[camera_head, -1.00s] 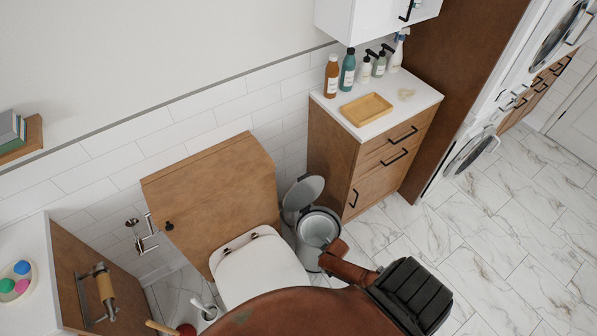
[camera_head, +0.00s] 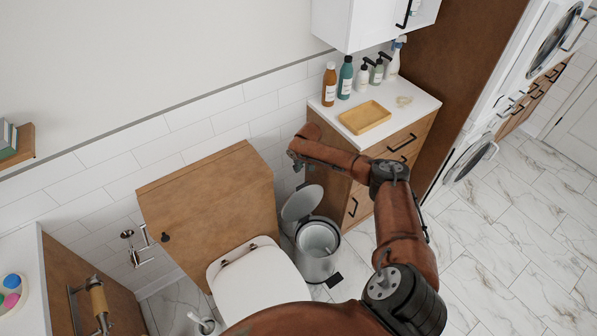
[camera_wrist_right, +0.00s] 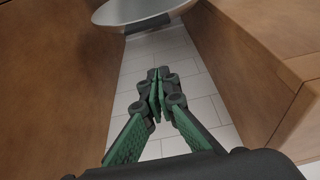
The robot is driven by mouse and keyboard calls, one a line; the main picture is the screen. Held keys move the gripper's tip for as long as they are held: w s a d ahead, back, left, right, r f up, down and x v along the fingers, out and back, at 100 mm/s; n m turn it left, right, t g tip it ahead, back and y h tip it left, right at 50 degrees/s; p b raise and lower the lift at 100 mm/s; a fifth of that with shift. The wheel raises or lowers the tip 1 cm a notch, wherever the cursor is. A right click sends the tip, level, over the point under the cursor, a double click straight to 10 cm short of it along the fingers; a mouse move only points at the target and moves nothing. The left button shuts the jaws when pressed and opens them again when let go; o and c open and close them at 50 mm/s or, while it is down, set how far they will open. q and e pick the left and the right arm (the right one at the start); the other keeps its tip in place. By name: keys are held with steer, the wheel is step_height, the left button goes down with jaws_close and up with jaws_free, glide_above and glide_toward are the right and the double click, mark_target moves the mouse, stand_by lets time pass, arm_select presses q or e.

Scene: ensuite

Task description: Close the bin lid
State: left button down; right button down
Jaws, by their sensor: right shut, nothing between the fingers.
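The bin (camera_head: 318,262) is a grey metal cylinder on the floor between the toilet and the wooden cabinet. Its round grey lid (camera_head: 302,203) stands open, tilted up at the wall side, and the inside of the bin shows. My right gripper (camera_wrist_right: 160,77) is shut and empty in the right wrist view, with white tiles beyond its fingertips. The lid also shows at the top of that view (camera_wrist_right: 138,9), apart from the fingers. In the head view the right forearm reaches over the cabinet's left side, and the wrist points down behind the lid. My left gripper is out of view.
The toilet (camera_head: 255,280) with its wooden cistern box (camera_head: 212,205) is left of the bin. The cabinet (camera_head: 345,195) is close on the right, with bottles and a yellow tray (camera_head: 365,117) on top. The gap is narrow. Marble floor (camera_head: 500,240) is clear at right.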

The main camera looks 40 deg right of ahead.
steer(key=shift+s+a+f+b, duration=0.1)
steer(key=shift+s+f, duration=0.2)
steer(key=shift+f, duration=0.85)
steer(key=shift+s+d+f+b, duration=0.1)
steer(key=shift+s+f, duration=0.25)
steer(key=shift+f, duration=0.85)
steer(key=shift+s+a+f+b, duration=0.1)
steer(key=shift+s+f, duration=0.2)
steer(key=shift+f, duration=0.85)
